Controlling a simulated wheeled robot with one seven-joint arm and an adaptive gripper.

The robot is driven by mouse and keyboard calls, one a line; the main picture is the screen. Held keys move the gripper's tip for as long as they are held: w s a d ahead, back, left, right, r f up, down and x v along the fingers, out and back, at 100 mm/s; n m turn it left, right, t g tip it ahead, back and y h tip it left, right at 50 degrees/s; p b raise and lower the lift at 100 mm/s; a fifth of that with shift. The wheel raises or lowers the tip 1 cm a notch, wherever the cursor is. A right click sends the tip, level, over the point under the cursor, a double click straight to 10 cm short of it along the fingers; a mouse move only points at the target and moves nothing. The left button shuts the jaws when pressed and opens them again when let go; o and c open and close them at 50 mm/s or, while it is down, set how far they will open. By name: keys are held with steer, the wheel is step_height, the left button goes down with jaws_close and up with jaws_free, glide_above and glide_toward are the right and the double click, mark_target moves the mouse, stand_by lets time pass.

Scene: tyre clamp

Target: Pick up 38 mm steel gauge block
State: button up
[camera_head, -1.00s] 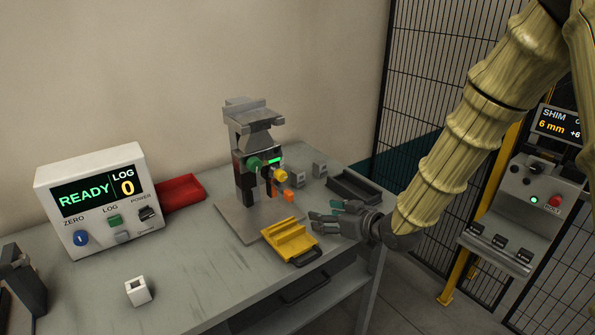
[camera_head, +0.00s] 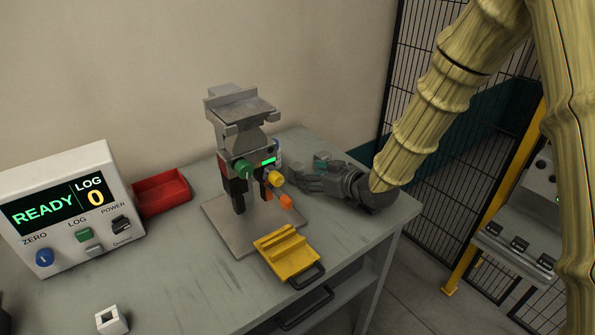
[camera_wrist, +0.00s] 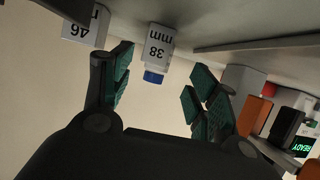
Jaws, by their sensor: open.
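The 38 mm gauge block (camera_wrist: 158,42) is a light grey block labelled "38 mm", with a blue end, in the upper middle of the wrist view. My gripper (camera_wrist: 163,78) is open, with one green-padded finger to each side of the block's blue end. The block appears between and just beyond the fingertips; I cannot tell whether either finger touches it. In the head view my gripper (camera_head: 312,176) is low over the bench, right of the measuring stand, and I cannot make out the 38 mm block there.
A block labelled "46" (camera_wrist: 86,24) stands close beside the left finger in the wrist view. The measuring stand (camera_head: 238,215) and yellow tray (camera_head: 290,258) are left of my gripper. A red bin (camera_head: 162,193) and READY display box (camera_head: 70,208) are further left.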

steer(key=w+f, duration=0.1)
steer(key=w+a+f, duration=0.1)
steer(key=w, duration=0.1)
steer(key=shift+w+a+f+p, duration=0.1)
steer(key=shift+w+f+p, duration=0.1)
steer(key=shift+p, duration=0.1)
steer(key=shift+w+a+p, duration=0.3)
steer(key=shift+w+a, duration=0.05)
steer(key=shift+a, duration=0.35)
steer(key=shift+x, duration=1.05)
steer(key=shift+s+d, duration=0.1)
steer(key=shift+d, duration=0.05)
steer(key=c, duration=1.3)
